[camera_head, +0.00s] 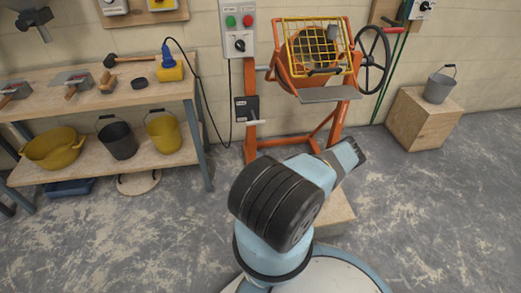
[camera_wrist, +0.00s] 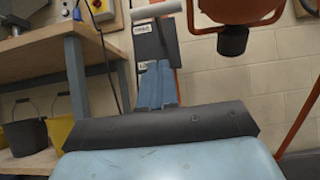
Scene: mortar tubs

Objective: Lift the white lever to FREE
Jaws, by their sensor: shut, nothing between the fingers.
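The white lever (camera_head: 254,122) sticks out from a dark plate (camera_head: 243,104) on the mixer's orange frame. Its white handle shows near the bottom of the plate in the head view. In the wrist view the white handle (camera_wrist: 157,10) lies across the top, in front of the plate, with small pale labels whose words I cannot read for sure. My gripper (camera_wrist: 158,80) has its blue fingers together, with nothing between them. In the wrist picture they appear below the handle and apart from it. In the head view I cannot make out the fingertips.
The orange mixer (camera_head: 285,70) stands right of the plate, with a dark handwheel (camera_head: 372,62). A workbench (camera_head: 95,88) with tools and tubs is at the left. A wooden block (camera_head: 418,122) holds a grey bucket (camera_head: 439,88) at the right. Open floor lies between.

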